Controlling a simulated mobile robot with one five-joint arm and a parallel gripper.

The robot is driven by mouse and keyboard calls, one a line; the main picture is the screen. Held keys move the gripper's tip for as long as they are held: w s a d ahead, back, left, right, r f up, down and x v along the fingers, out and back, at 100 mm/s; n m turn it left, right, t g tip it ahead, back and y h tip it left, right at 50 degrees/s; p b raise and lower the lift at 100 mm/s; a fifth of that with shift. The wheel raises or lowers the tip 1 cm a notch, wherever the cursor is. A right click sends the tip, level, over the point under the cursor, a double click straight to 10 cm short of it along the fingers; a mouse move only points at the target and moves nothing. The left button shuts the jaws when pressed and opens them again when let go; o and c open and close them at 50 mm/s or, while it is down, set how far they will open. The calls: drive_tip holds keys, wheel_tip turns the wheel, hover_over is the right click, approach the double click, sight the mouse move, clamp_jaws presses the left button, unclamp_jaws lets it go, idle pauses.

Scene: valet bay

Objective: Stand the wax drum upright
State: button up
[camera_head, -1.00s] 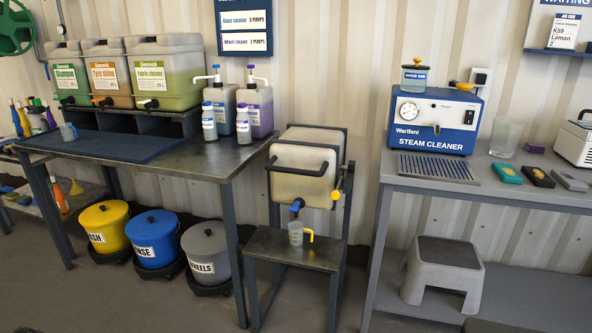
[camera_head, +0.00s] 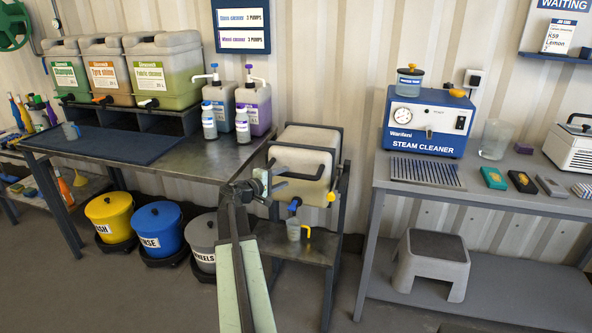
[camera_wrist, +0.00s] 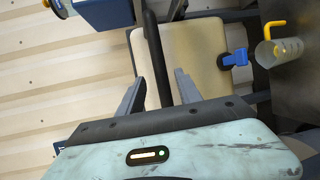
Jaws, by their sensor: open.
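The wax drum (camera_head: 303,160) is a pale, translucent tank in a dark metal frame (camera_head: 337,205), leaning forward with its blue tap (camera_head: 294,205) low at the front. A dark handle bar (camera_head: 300,176) runs across its front. My gripper (camera_head: 264,184) is at the left end of this bar. In the wrist view the drum face (camera_wrist: 195,55) fills the middle, and the dark bar (camera_wrist: 156,55) runs between the open fingers of my gripper (camera_wrist: 161,78). I cannot tell whether the fingers touch it. My arm hides part of the frame's left side.
A clear jug (camera_head: 293,231) with a yellow handle stands below the tap on a low stand (camera_head: 315,249). The left bench (camera_head: 185,160) and the right bench (camera_head: 375,180) flank the frame closely. Lidded buckets, such as the grey one (camera_head: 202,233), stand under the left bench.

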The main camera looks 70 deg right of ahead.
drive_tip(key=b, duration=0.1)
approach(307, 169)
drive_tip(key=x, duration=0.2)
drive_tip(key=shift+d, duration=0.35)
clamp_jaws()
drive_tip(key=shift+s+a, duration=0.1)
idle(0.9)
